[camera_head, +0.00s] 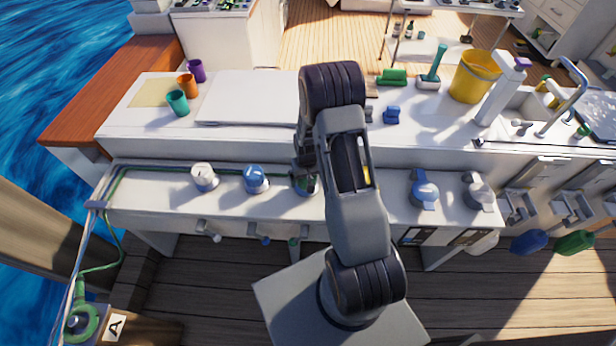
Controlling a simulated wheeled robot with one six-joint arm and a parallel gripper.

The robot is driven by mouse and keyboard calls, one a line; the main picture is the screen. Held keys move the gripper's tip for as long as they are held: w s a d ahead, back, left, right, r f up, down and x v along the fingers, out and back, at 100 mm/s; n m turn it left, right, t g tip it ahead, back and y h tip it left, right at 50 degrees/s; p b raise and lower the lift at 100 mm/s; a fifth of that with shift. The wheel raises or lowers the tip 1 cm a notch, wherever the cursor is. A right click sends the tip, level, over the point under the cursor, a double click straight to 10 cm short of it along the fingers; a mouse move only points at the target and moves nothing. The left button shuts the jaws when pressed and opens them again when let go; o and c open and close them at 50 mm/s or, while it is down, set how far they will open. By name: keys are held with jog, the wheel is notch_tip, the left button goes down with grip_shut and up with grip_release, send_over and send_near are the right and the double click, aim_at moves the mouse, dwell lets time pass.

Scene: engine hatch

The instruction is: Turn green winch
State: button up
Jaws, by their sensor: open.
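The green winch (312,186) stands on the lower white ledge (150,190), just left of my arm. Only part of it shows; my gripper and arm hide the rest. My gripper (303,168) points down right over the green winch, with its fingers open. I cannot tell whether the fingers touch the winch or stand around it. A blue winch (256,179) and a white winch (204,177) stand to the left on the same ledge.
Small white, blue and green handles stick out below the ledge. A blue-topped fitting (425,190) and a white one (478,191) stand right of my arm. Cups, a yellow bucket (474,76) and a green brush (433,72) stand on the upper counter.

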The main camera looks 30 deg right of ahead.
jog(key=c, duration=0.9)
jog(key=m+b, duration=0.2)
jog(key=m, duration=0.1)
jog(key=shift+f+m, duration=0.1)
jog(key=shift+m, duration=0.3)
jog(key=shift+m+b, duration=1.05)
jog(key=shift+m, duration=1.15)
